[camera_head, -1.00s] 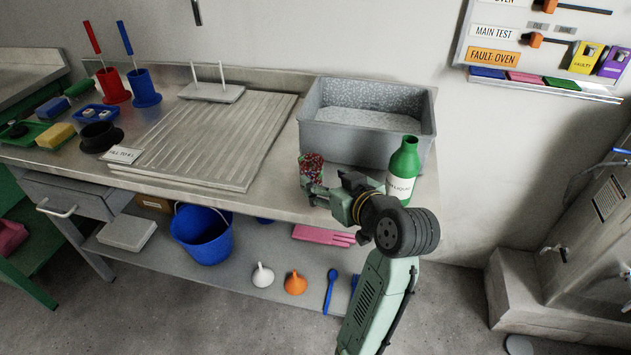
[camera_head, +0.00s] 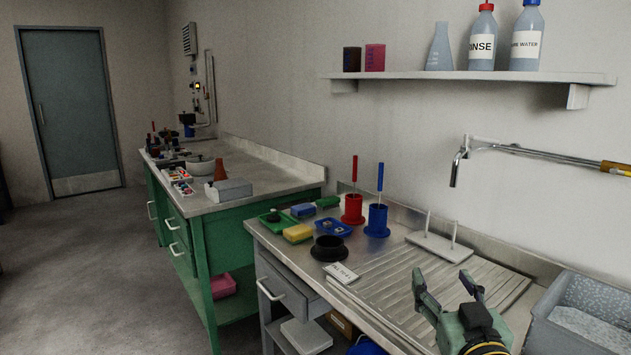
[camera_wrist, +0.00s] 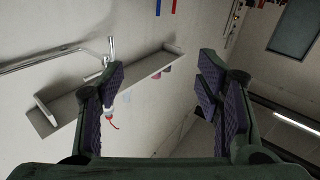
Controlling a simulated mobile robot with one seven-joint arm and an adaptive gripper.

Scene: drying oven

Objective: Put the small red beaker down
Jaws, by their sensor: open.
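My gripper (camera_head: 443,283) is open and empty, with its fingers pointing up over the ribbed draining board (camera_head: 395,290). In the wrist view its two dark-padded fingers (camera_wrist: 162,75) stand wide apart with nothing between them. The red speckled beaker seen earlier at the front of the sink bench is not in view now; that spot lies outside the head view. A small dark red beaker (camera_head: 375,57) stands on the wall shelf beside a dark brown one (camera_head: 352,59); I cannot tell whether either is the task's beaker.
The wall shelf (camera_head: 470,78) also holds a flask (camera_head: 440,47) and two bottles. A tap (camera_head: 459,165) juts from the wall. A grey basin (camera_head: 545,330) is right of my gripper. Red (camera_head: 352,209) and blue (camera_head: 377,220) brush holders stand at the bench's back.

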